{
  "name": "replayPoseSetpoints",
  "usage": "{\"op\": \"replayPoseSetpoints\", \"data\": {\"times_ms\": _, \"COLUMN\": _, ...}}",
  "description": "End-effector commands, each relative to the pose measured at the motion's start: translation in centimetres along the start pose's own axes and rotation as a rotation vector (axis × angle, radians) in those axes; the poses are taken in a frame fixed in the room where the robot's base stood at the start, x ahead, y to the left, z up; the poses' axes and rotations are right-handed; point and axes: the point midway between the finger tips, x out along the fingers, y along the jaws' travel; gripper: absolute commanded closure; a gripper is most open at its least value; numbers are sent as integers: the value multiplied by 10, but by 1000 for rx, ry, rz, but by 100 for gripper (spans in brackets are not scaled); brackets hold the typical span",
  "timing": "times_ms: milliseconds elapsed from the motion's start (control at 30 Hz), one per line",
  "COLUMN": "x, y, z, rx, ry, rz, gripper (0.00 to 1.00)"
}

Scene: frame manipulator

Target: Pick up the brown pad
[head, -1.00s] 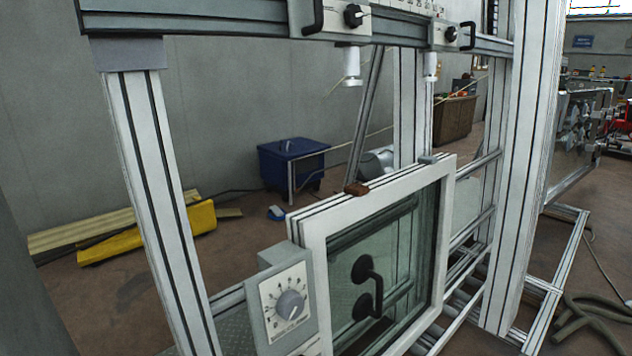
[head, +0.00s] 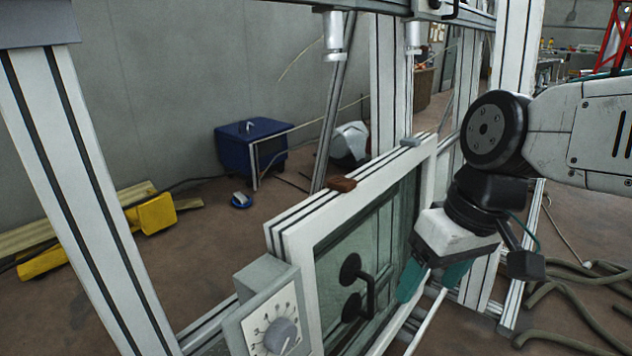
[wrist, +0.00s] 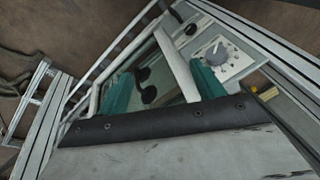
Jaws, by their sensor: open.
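The brown pad (head: 342,184) is a small block lying on the top edge of the white window frame (head: 290,218), in the middle of the head view. I cannot make it out in the wrist view. My gripper (head: 432,277) is open and empty, with teal fingers pointing down. In the head view it shows to the right of the pad and lower in the picture, in front of the pane's right side. In the wrist view my gripper (wrist: 162,86) has its fingers spread, with the pane and black handle between and behind them.
A grey dial box (head: 270,318) sits at the frame's lower left, and a black handle (head: 368,291) is on the pane. A grey pad (head: 410,142) lies farther along the top edge. White uprights (head: 75,190) flank the frame. Hoses (head: 560,310) lie on the right floor.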

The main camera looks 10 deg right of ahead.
Motion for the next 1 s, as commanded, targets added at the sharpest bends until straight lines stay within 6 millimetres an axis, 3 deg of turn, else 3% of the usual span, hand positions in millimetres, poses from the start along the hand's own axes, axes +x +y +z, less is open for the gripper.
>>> {"op": "replayPoseSetpoints", "data": {"times_ms": 133, "x": 9, "y": -26, "z": -57, "rx": -181, "ry": 104, "rz": -228, "gripper": 33}}
{"op": "replayPoseSetpoints", "data": {"times_ms": 267, "x": 12, "y": -33, "z": -120, "rx": -321, "ry": 299, "rz": -367, "gripper": 33}}
{"op": "replayPoseSetpoints", "data": {"times_ms": 367, "x": 13, "y": -22, "z": -169, "rx": -394, "ry": 475, "rz": -403, "gripper": 33}}
{"op": "replayPoseSetpoints", "data": {"times_ms": 500, "x": 18, "y": 12, "z": -228, "rx": -450, "ry": 700, "rz": -353, "gripper": 33}}
{"op": "replayPoseSetpoints", "data": {"times_ms": 600, "x": 21, "y": 39, "z": -258, "rx": -467, "ry": 810, "rz": -283, "gripper": 33}}
{"op": "replayPoseSetpoints", "data": {"times_ms": 733, "x": 26, "y": 66, "z": -279, "rx": -474, "ry": 889, "rz": -203, "gripper": 33}}
{"op": "replayPoseSetpoints", "data": {"times_ms": 867, "x": 30, "y": 78, "z": -290, "rx": -479, "ry": 918, "rz": -163, "gripper": 33}}
{"op": "replayPoseSetpoints", "data": {"times_ms": 1000, "x": 39, "y": 74, "z": -302, "rx": -481, "ry": 922, "rz": -158, "gripper": 33}}
